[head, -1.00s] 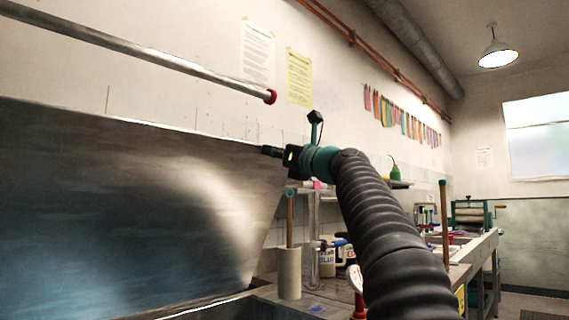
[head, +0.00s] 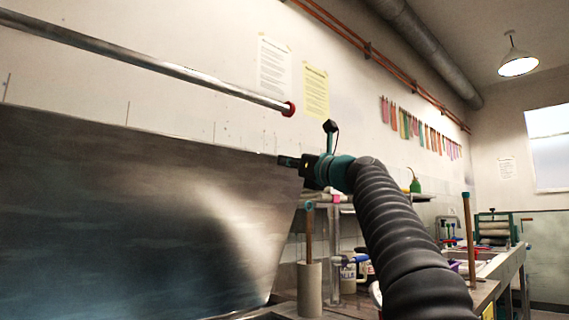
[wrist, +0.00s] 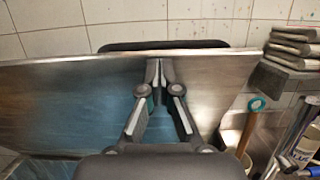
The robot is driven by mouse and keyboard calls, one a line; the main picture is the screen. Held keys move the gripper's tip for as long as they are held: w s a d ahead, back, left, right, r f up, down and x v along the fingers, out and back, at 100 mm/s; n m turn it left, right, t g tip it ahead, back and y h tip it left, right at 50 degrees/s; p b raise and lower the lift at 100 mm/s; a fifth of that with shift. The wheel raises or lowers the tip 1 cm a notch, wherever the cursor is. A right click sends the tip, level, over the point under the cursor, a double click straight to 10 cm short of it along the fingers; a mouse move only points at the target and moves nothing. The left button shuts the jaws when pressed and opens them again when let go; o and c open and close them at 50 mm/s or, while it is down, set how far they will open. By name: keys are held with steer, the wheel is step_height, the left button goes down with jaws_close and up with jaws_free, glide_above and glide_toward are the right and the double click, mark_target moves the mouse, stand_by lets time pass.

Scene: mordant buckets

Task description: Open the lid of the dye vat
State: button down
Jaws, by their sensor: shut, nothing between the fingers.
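A large metal panel (head: 130,210), which looks like the lid of the dye vat, fills the left of the head view. It stands steeply raised, with blue-grey reflections on its face. In the wrist view the panel (wrist: 75,90) spans behind my gripper. My gripper (head: 284,161) is at the panel's upper right corner in the head view. In the wrist view its fingertips (wrist: 160,66) are together and empty, close to the panel's upper edge. Whether they touch it I cannot tell. A dark bar (wrist: 130,46) shows just beyond that edge. The vat's inside is hidden.
A metal rail (head: 160,68) with a red end runs above the panel. To the right, a beige cylinder (head: 309,288) holds an upright wooden stick. Behind my arm is a bench with bottles and a roller press (head: 494,232). Grey slabs (wrist: 292,48) are stacked at right.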

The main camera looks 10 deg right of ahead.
steer(key=s+d+r, duration=0.2)
steer(key=s+d, duration=0.4)
steer(key=s, duration=0.4)
steer(key=shift+s+d+r, duration=0.15)
steer(key=shift+d+r, duration=0.05)
